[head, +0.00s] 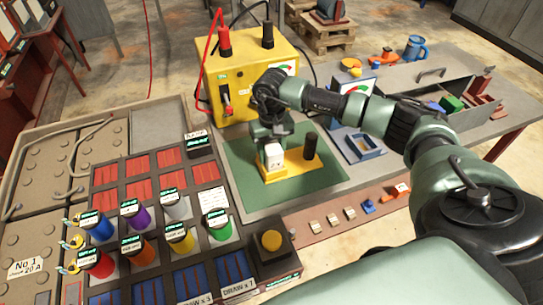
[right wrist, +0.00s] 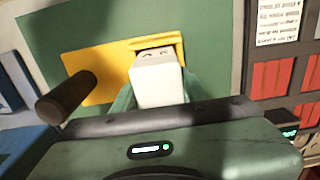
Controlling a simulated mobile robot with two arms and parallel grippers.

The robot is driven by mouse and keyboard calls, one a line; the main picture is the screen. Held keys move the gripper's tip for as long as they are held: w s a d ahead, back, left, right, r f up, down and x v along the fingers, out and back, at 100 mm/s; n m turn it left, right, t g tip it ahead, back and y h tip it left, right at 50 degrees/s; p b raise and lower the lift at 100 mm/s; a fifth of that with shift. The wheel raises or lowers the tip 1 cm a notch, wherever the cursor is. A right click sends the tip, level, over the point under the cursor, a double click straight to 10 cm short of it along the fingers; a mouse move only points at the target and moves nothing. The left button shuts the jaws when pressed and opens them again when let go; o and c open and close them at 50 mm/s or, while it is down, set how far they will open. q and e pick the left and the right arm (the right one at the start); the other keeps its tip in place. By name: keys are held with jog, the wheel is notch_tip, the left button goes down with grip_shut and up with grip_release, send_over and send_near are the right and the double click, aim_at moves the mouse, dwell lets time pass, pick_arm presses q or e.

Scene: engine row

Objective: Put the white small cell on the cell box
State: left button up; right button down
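The white small cell (head: 272,155) is a pale upright block at the low yellow base on the green mat, and it fills the middle of the right wrist view (right wrist: 157,82). My right gripper (head: 271,142) is over it, its green fingers close against both sides of the cell. The yellow base (head: 298,163), seemingly the cell box, has a dark round post (head: 311,146) at its right end; it also shows in the right wrist view (right wrist: 105,68). Whether the cell touches the base is hidden. My left gripper is out of view.
A tall yellow unit (head: 240,75) with red and black plugs stands behind the green mat (head: 240,165). A rack of coloured cylinders (head: 140,215) is on the left. An open grey tray (head: 425,80) with loose parts lies at the right. Small blocks line the front edge.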

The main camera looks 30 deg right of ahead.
jog(key=shift+w+r, duration=0.1)
jog(key=shift+w, duration=0.05)
jog(key=shift+r, duration=0.15)
